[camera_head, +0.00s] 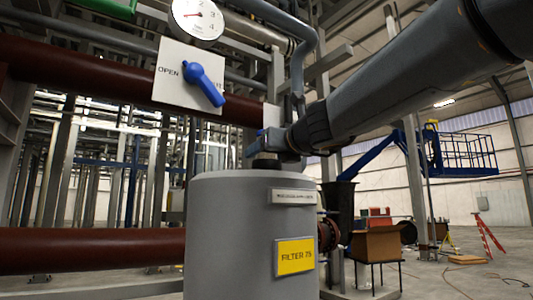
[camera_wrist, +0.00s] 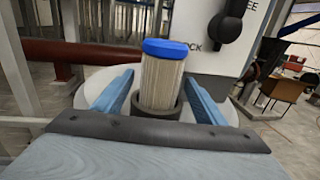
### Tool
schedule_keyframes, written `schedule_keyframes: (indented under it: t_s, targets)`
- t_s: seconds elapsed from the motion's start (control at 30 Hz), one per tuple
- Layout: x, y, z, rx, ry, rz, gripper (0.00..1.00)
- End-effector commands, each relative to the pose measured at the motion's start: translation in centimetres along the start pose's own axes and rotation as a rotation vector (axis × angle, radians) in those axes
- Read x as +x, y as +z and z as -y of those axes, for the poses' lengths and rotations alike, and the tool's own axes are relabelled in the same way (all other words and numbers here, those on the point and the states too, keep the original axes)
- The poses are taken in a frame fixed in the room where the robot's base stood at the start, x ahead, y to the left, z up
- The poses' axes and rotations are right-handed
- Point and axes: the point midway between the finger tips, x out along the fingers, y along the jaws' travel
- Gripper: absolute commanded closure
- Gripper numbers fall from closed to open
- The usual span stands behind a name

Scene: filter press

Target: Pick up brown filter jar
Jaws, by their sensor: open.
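A pleated, beige-brown filter with a blue cap (camera_wrist: 162,84) stands upright in the wrist view. Its lower end sits inside a dark round collar (camera_wrist: 173,111) on top of the grey filter housing (camera_head: 228,230). No separate brown jar is recognisable. My gripper (camera_wrist: 160,82) is open, with one blue finger on each side of the filter. Gaps show between the fingers and the filter, and I cannot tell the exact depth. In the head view my gripper (camera_head: 263,144) is just above the housing top, and the filter cannot be made out there.
A panel with a blue handle (camera_head: 204,84) and a gauge (camera_head: 198,18) stand above the housing. A dark red pipe (camera_head: 90,250) runs behind at the left. A brown box (camera_head: 377,243) on a stand is at the right. Open floor lies beyond.

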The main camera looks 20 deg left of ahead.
Motion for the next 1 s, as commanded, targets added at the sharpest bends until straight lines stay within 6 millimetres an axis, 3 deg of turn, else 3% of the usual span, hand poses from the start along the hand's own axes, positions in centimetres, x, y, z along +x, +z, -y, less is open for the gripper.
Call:
schedule_keyframes:
  t_s: [0.3,0.6,1.0]
  targets:
    - [0.67,0.04,-0.21,-0.001,0.002,0.0,0.35]
    - [0.64,0.06,-0.18,-0.001,0.002,0.001,0.82]
    - [0.62,0.68,-0.18,-0.001,0.001,0.001,0.82]
